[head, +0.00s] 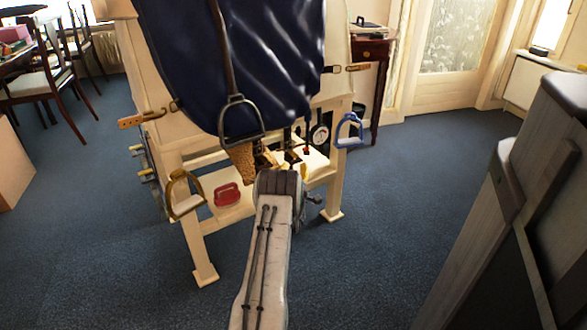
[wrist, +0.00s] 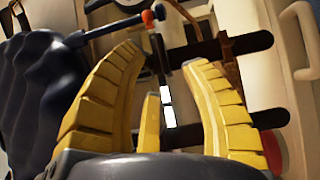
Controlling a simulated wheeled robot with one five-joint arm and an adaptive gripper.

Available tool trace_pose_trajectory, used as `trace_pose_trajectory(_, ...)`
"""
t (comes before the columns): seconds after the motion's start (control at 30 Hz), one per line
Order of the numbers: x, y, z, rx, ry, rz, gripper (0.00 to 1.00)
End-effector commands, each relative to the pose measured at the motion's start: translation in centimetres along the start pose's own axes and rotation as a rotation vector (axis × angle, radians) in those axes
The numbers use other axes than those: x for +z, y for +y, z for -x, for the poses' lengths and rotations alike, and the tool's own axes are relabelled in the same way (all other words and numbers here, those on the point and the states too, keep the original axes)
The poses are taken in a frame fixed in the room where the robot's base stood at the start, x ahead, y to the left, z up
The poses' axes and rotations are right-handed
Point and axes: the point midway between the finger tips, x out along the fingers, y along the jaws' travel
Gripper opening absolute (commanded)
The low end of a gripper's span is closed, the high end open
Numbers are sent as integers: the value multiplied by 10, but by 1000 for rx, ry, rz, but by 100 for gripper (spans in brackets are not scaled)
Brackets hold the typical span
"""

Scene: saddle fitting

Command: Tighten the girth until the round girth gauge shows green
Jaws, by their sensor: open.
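The round girth gauge (head: 320,135) hangs under the right side of the dark blue saddle (head: 240,60) in the head view. It has a dark rim and a pale face; I cannot make out green on it. My gripper (head: 281,157) is below the saddle, left of the gauge, partly hidden by my wrist. In the wrist view my gripper (wrist: 165,56) has its yellow fingers spread, with nothing clamped between them. A dark upright strip with pale segments (wrist: 167,98) shows between the fingers. A dark rod with an orange-red end (wrist: 147,17) lies beyond the left fingertip. The girth is hard to make out.
A pale wooden stand (head: 193,243) carries the saddle. Blue carpet (head: 400,190) is clear to the right.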

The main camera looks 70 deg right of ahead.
Motion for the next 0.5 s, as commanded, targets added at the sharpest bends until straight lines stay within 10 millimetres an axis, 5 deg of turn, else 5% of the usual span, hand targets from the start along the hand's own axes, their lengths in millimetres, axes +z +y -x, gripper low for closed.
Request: trace_pose_trajectory(0.5,-1,-1,-40,1,1,-1,41)
